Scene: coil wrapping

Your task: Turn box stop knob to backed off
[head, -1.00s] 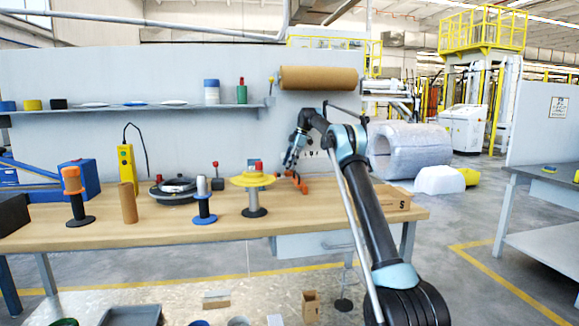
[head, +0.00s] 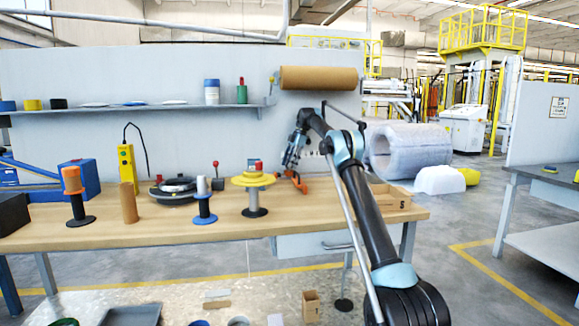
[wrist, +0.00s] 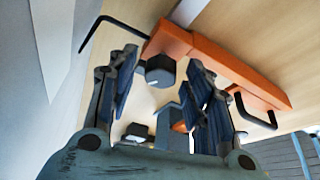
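The box stop is an orange bar (wrist: 225,62) with a black bent rod at each end, lying at the back of the wooden bench in the wrist view. Its dark round knob (wrist: 160,71) has a small white mark on its face. My gripper (wrist: 163,60) is open, with one finger on each side of the knob. I cannot tell whether either finger touches it. In the head view my gripper (head: 291,158) hangs over the bench's back edge, just above the orange part (head: 299,182), which is small and partly hidden there.
A yellow-flanged spool (head: 254,180) stands left of my gripper on the bench (head: 150,230). A wooden crate marked S (head: 392,199) stands to the right, behind my arm. A brown paper roll (head: 318,78) hangs above. The back panel (wrist: 45,50) is close on the left in the wrist view.

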